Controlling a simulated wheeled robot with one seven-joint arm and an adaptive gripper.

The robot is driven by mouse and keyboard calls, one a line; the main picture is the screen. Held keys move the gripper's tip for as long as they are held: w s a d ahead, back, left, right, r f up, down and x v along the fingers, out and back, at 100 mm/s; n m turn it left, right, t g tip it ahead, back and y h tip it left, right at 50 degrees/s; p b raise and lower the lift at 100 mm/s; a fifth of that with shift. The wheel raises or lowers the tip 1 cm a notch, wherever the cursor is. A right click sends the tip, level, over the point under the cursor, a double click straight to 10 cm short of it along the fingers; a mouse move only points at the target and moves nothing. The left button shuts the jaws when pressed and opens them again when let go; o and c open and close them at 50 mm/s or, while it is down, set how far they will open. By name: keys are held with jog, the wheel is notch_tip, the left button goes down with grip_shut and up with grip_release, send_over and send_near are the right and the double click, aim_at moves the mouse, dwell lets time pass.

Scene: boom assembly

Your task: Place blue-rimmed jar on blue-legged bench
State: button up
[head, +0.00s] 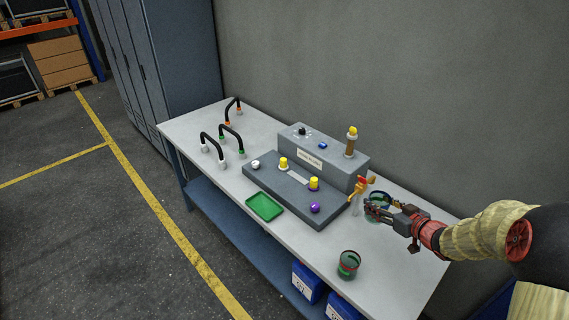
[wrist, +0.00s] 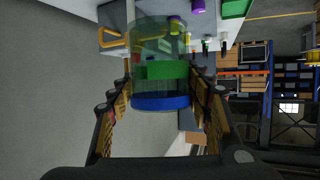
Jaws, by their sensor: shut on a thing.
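My gripper (head: 380,208) is shut on the blue-rimmed jar (head: 374,200). In the wrist view the jar (wrist: 160,72) is clear, with a green band inside and a blue rim (wrist: 160,102), between the two fingers of my gripper (wrist: 168,100). The blue-legged bench (head: 400,285) has a light grey top. The jar is over its right part, near the back edge. I cannot tell whether it touches the top. A second green jar (head: 348,266) with a reddish band stands near the front edge.
A grey control box (head: 330,160) with yellow and purple knobs stands mid-bench. A yellow-orange valve (head: 362,186) is close to the held jar. A green tray (head: 264,207) and black hoses (head: 220,140) are further left. Blue bins (head: 308,282) sit below. Bare top surrounds the second jar.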

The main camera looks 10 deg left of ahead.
jog(key=shift+w+d+f+b, duration=0.2)
jog(key=shift+f+b, duration=0.2)
jog(key=shift+f, duration=0.2)
jog(key=shift+s+a+f+b, duration=0.3)
jog(key=shift+s+b, duration=0.1)
jog(key=shift+b, duration=0.2)
notch_tip(320, 180, down, 8)
jog(key=b, duration=0.8)
jog(key=shift+w, duration=0.15)
jog(key=shift+d+f, duration=0.1)
notch_tip(320, 180, down, 10)
jog(key=b, duration=0.3)
jog(key=shift+f+b, duration=0.15)
jog(key=shift+b, duration=0.15)
jog(key=o, duration=1.2)
